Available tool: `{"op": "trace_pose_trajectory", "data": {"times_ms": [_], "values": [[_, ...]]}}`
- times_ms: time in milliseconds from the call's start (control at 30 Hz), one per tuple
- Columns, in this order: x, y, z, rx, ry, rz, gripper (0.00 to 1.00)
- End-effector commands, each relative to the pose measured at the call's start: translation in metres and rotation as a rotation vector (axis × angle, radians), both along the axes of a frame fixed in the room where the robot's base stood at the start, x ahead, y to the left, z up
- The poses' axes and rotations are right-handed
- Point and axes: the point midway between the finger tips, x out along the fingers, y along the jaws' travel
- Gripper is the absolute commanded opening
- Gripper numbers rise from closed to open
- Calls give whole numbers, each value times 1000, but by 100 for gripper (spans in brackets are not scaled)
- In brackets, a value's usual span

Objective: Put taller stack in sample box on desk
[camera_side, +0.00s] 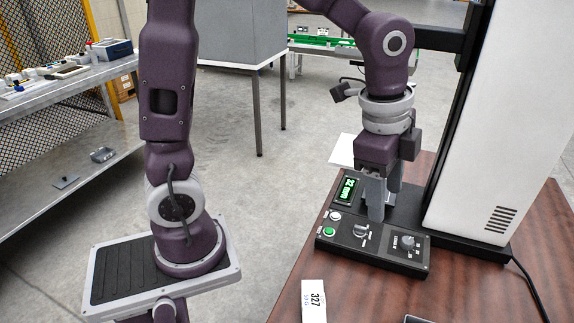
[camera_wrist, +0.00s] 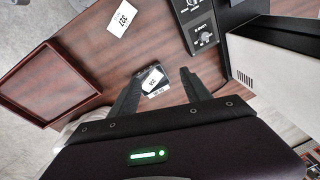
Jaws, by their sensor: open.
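My gripper (camera_side: 383,203) is open, with its two grey fingers pointing down. In the side view it appears in front of the control panel; its height above the desk is hard to judge. In the wrist view my fingers (camera_wrist: 160,82) spread on either side of a small dark item with a white label (camera_wrist: 155,80), with no clear contact. It may be a stack, but its height cannot be told. In the side view a dark edge (camera_side: 418,319) at the bottom border may be the same item. A shallow reddish wooden box (camera_wrist: 45,85), seemingly empty, lies left in the wrist view.
The desk (camera_side: 365,300) carries a control panel (camera_side: 372,245) with buttons and a green display, beside a tall white machine (camera_side: 515,130). Bare desk separates box and item.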

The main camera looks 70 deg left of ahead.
Motion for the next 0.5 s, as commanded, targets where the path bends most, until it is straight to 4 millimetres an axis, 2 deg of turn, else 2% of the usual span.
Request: {"op": "trace_pose_trajectory", "data": {"times_ms": [33, 100, 233, 333, 500], "values": [[-27, 16, 24, -6, -58, 157, 56], [-65, 35, 46, -48, -125, 397, 56], [-126, 55, 58, -177, -213, 756, 56], [-153, 61, 56, -263, -241, 918, 56], [-166, 63, 53, -313, -251, 1005, 56]]}}
